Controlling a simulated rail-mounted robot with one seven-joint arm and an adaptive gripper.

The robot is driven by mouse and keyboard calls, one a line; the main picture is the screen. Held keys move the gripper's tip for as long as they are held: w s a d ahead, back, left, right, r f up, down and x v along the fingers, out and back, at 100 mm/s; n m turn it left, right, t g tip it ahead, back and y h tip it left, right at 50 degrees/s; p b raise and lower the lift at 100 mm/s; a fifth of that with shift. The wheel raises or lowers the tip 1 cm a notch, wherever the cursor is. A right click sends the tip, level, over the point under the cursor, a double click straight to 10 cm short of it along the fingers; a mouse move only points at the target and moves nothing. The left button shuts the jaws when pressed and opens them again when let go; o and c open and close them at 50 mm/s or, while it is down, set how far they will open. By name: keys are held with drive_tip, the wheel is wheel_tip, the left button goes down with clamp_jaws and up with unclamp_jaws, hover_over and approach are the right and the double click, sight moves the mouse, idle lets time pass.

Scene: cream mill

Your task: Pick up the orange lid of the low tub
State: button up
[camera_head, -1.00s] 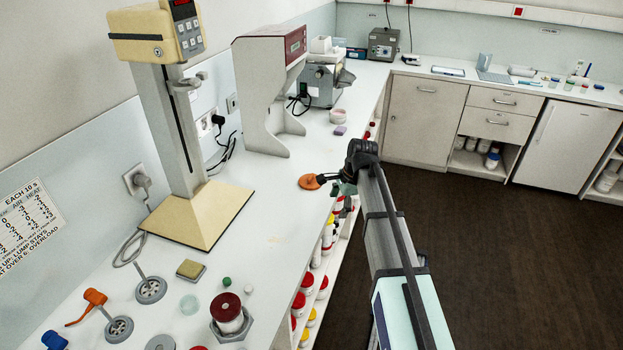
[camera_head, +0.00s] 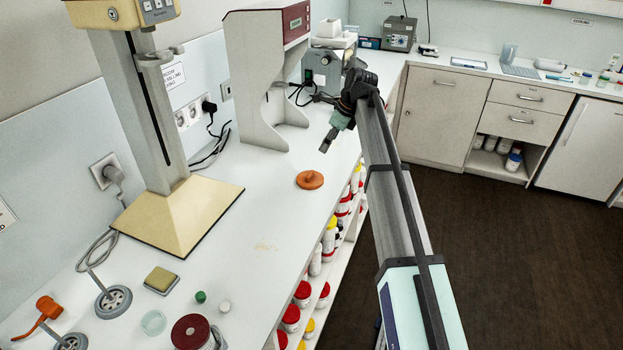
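The orange lid (camera_head: 310,179) is a round disc with a raised knob. It lies on the white bench top near the bench's front edge. My gripper (camera_head: 325,147) is above and slightly right of the lid in the picture, pointing down and to the left. A gap shows between it and the lid, and nothing is seen held. The fingers are too small and dark to tell whether they are open or shut. The low tub cannot be made out; my arm covers part of the bench behind.
A tall cream stand (camera_head: 180,212) and a grey-white machine with a red panel (camera_head: 262,85) stand along the wall. A red-topped pot (camera_head: 192,332) and small items lie at the near end. The bench around the lid is clear. Shelves with several jars run below its edge.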

drive_tip(key=p, duration=0.3)
hover_over(311, 174)
drive_tip(key=d, duration=0.2)
drive_tip(key=f, duration=0.9)
drive_tip(key=shift+s+d+f, duration=0.1)
drive_tip(key=shift+s+d, duration=0.05)
drive_tip(key=shift+s, duration=0.05)
drive_tip(key=shift+a+f+p, duration=0.3)
drive_tip(key=shift+a+f, duration=0.1)
drive_tip(key=shift+f, duration=0.2)
drive_tip(key=shift+p+x, duration=0.65)
drive_tip(key=shift+x, duration=1.3)
drive_tip(key=shift+d, duration=0.1)
drive_tip(key=c, duration=0.9)
